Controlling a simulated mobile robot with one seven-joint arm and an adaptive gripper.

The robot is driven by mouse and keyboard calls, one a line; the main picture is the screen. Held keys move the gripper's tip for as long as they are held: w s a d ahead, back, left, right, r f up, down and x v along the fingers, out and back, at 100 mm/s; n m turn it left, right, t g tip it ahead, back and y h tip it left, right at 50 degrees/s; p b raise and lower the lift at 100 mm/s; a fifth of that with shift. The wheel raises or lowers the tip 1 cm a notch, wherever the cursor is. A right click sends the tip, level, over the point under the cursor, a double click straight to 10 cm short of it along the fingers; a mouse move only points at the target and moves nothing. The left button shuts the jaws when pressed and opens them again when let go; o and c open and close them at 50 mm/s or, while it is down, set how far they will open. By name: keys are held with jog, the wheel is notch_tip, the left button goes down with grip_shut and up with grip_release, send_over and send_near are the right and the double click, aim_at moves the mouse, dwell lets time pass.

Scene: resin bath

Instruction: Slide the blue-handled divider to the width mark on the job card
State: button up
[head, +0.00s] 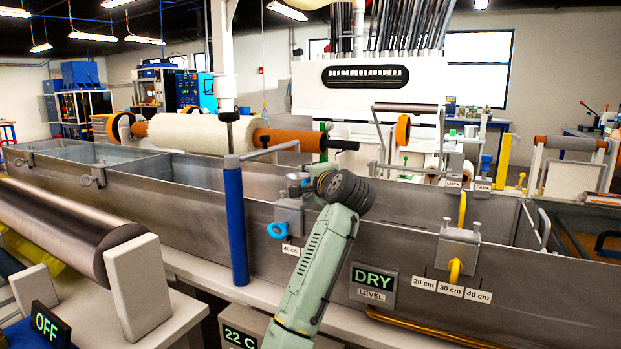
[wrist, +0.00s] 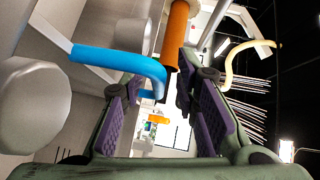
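The blue handle (wrist: 118,60) of the divider is a bent tube in the upper left of the wrist view. Its bent end comes down beside the left finger, at the mouth of my gripper (wrist: 160,90). The two purple-padded fingers are apart; contact with the handle cannot be told. In the head view, only a bit of blue (head: 306,183) shows beside my wrist, which hides the fingers. Below it, a grey bracket (head: 288,213) with a blue ring (head: 278,230) sits on the bath wall. A "40 cm" label (head: 291,249) shows under it. I cannot make out a job card.
A second bracket (head: 458,248) with a yellow ring (head: 455,271) stands right, above 20, 30 and 40 cm labels (head: 450,289). A blue-sleeved post (head: 235,225) stands left of my arm. An orange-ended roller (head: 290,140) spans behind. A "DRY LEVEL" panel (head: 373,295) is on the wall.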

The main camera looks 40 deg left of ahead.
jog(key=v, duration=1.2)
dwell(0.4)
